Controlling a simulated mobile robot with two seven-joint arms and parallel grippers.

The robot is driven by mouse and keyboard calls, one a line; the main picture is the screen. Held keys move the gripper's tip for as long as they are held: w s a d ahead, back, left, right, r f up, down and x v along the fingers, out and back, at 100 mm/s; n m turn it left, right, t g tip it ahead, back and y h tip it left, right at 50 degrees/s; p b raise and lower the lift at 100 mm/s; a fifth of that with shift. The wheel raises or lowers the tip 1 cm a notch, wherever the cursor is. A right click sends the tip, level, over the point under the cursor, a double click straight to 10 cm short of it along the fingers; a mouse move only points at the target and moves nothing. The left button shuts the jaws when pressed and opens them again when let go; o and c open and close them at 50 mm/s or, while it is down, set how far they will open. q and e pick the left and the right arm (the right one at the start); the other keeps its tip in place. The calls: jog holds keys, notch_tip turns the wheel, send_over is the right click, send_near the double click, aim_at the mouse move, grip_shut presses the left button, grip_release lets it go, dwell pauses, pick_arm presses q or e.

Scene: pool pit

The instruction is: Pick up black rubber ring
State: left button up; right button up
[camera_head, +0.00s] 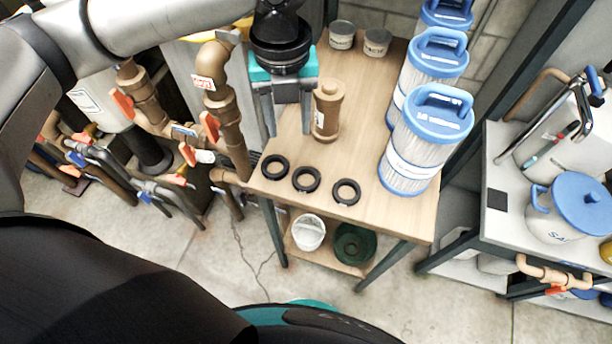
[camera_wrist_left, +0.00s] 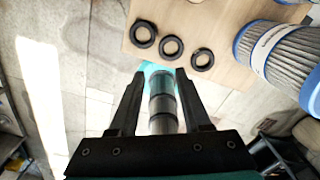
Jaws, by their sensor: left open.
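Three black rubber rings lie flat in a row along the near edge of a wooden table (camera_head: 372,222): left ring (camera_head: 275,178), middle ring (camera_head: 306,190) and right ring (camera_head: 346,202). My left gripper (camera_head: 288,128) is open and empty, fingers pointing down, above the table's left side and behind the rings in the head view. In the left wrist view the rings (camera_wrist_left: 171,57) lie beyond the open fingertips (camera_wrist_left: 160,76), apart from them. My right gripper is not in view.
A brown cylindrical fitting (camera_head: 327,112) stands close right of my left gripper. Blue-capped filter cartridges (camera_head: 412,160) stand on the table's right side, and two small grey tubs (camera_head: 342,36) at the back. Brown pipes (camera_head: 226,120) rise at the left. The shelf below holds a white bucket (camera_head: 308,234).

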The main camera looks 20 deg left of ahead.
pick_arm(q)
jog(key=b, duration=0.3)
send_over(295, 179)
jog(key=f, duration=0.9)
jog(key=shift+w+a+f, duration=0.25)
jog(key=shift+a+f, duration=0.15)
jog(key=f, duration=0.3)
jog(key=f+b, duration=0.1)
jog(key=shift+s+d+f, duration=0.3)
jog(key=shift+d, duration=0.1)
jog(key=shift+f, duration=0.35)
jog(key=shift+c, duration=0.3)
grip_shut()
